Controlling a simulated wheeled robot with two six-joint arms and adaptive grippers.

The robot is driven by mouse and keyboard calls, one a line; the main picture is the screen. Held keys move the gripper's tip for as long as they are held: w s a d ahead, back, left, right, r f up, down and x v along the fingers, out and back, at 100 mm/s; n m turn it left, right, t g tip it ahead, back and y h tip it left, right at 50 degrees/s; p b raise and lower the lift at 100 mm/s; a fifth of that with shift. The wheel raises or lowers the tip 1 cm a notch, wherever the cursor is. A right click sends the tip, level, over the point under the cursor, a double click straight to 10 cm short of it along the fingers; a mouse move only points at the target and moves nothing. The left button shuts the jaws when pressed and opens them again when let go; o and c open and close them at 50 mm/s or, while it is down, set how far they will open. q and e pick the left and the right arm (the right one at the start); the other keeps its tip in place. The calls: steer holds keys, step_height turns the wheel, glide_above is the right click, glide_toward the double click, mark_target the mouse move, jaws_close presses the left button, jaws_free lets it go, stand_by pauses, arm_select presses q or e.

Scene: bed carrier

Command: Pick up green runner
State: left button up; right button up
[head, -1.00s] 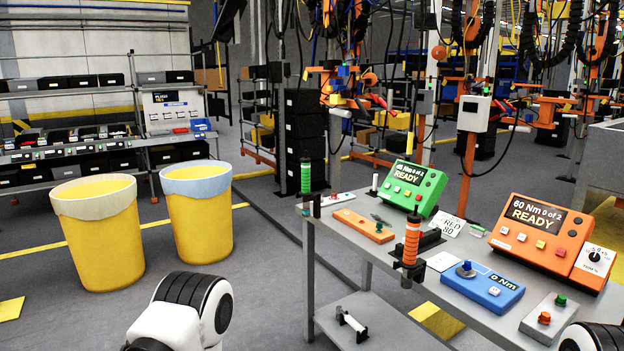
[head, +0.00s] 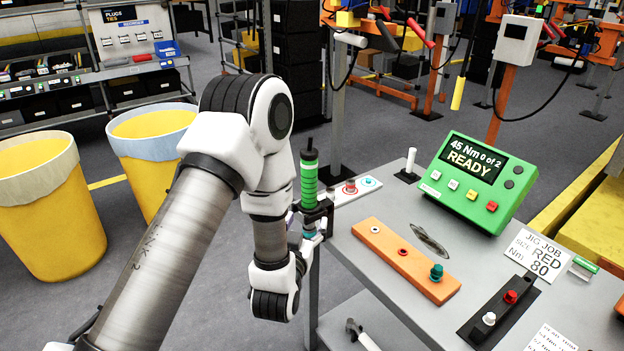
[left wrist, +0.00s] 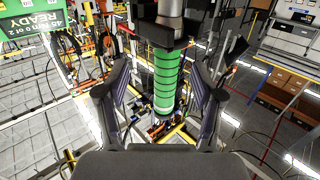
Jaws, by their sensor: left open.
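The green runner (head: 309,184) is a ribbed green cylinder with a black top. My left arm reaches in from the left, and my left gripper (head: 314,228) is beside the runner's lower part, partly hidden behind my wrist. In the left wrist view the green runner (left wrist: 167,82) lies between the two spread fingers of my left gripper (left wrist: 160,72). I see gaps on both sides of it, so the gripper is open. My right gripper is out of view.
Two yellow bins (head: 45,215) stand on the floor at left.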

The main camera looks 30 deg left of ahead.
mark_target(308, 183)
arm_select(q)
steer(key=shift+n+t+y, duration=0.4)
steer(key=shift+t+y, duration=0.2)
steer(key=shift+t, duration=0.1)
steer(key=r, duration=0.3)
steer(key=a+r, duration=0.1)
steer(key=r, duration=0.1)
steer(key=shift+w, duration=0.3)
steer(key=shift+w+r+y+p, duration=0.15)
steer(key=shift+w+r+p, duration=0.15)
steer(key=shift+r, duration=0.25)
steer(key=shift+w+r+y+p, duration=0.15)
steer(key=shift+w+r+p, duration=0.15)
steer(key=shift+r, duration=0.2)
steer(key=x, duration=0.2)
steer(key=p+x, duration=0.1)
steer(key=x, duration=0.1)
steer(key=f+p+x, duration=0.1)
steer(key=x, duration=0.1)
steer(key=shift+s+a, duration=0.1)
steer(key=shift+a, duration=0.15)
steer(key=shift+d, duration=0.15)
jaws_close()
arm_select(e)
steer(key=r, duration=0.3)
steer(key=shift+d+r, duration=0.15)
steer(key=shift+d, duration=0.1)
